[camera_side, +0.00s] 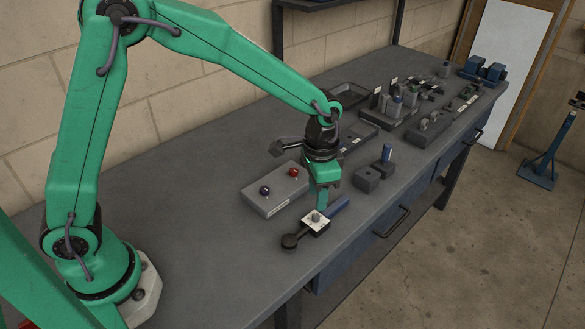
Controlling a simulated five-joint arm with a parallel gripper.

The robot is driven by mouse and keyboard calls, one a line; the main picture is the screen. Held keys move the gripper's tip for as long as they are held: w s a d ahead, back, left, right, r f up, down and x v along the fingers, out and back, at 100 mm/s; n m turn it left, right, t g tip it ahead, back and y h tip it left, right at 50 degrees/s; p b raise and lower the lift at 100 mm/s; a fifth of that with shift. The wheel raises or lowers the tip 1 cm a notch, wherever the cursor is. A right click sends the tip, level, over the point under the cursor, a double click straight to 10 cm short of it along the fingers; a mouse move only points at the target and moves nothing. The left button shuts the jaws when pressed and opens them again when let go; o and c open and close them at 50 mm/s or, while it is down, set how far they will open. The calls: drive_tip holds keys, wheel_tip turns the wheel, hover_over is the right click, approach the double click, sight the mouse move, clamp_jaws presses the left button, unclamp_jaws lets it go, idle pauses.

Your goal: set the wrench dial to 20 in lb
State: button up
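The wrench lies on the bench near the front edge.
Small dark blocks (367,179), one with a blue peg, stand to the right. Trays and fixtures (395,105) fill the far bench. The bench's near left surface is clear.

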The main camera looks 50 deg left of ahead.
drive_tip(key=shift+r, duration=0.95)
